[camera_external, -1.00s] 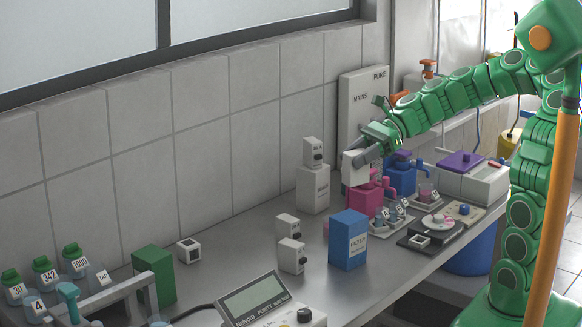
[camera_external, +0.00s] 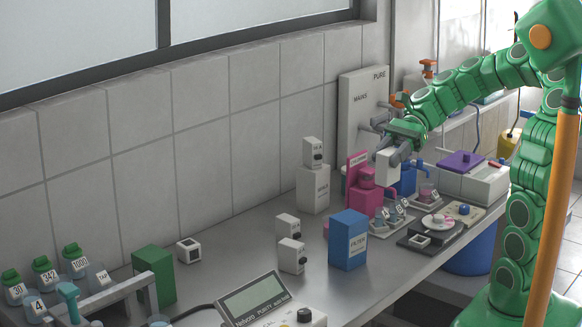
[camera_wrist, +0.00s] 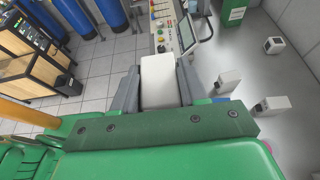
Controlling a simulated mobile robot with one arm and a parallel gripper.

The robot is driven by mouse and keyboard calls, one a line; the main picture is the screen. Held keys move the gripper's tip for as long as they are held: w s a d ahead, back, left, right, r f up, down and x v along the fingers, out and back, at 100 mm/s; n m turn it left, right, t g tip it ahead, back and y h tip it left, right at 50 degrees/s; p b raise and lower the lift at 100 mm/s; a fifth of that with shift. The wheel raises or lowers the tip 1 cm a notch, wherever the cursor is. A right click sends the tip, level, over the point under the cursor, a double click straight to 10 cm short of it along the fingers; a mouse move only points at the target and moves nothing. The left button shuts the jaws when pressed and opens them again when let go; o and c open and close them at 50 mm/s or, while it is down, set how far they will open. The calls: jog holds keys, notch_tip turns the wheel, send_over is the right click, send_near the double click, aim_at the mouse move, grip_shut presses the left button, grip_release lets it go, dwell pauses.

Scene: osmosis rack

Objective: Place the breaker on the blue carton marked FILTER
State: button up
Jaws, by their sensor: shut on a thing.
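The breaker also shows in the wrist view (camera_wrist: 158,80), clamped between the two grey fingers. The blue carton marked FILTER (camera_external: 348,240) stands upright on the bench, below and to the left of my gripper in the external view. Nothing stands on its top. In the wrist view a bit of blue, probably the carton (camera_wrist: 222,100), shows behind my gripper; most of it is hidden.
Similar breakers stand on the bench (camera_external: 291,256) left of the carton, and one (camera_external: 313,152) sits on a white carton (camera_external: 313,190). A pink dispenser (camera_external: 364,199), small flasks (camera_external: 393,219) and a scale (camera_external: 436,222) lie to the right. A meter (camera_external: 262,303) is in front.

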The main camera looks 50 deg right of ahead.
jog(key=shift+w+a+f, duration=0.3)
jog(key=shift+w+f, duration=1.4)
jog(key=shift+f, duration=0.2)
jog(key=shift+w+a+f, duration=0.35)
jog(key=shift+w+f, duration=1.3)
jog(key=shift+f, duration=0.3)
jog(key=shift+w+a+f, duration=0.3)
jog(key=shift+w+f, duration=1.4)
jog(key=shift+f, duration=0.2)
jog(key=o, duration=1.1)
jog(key=shift+f, duration=0.1)
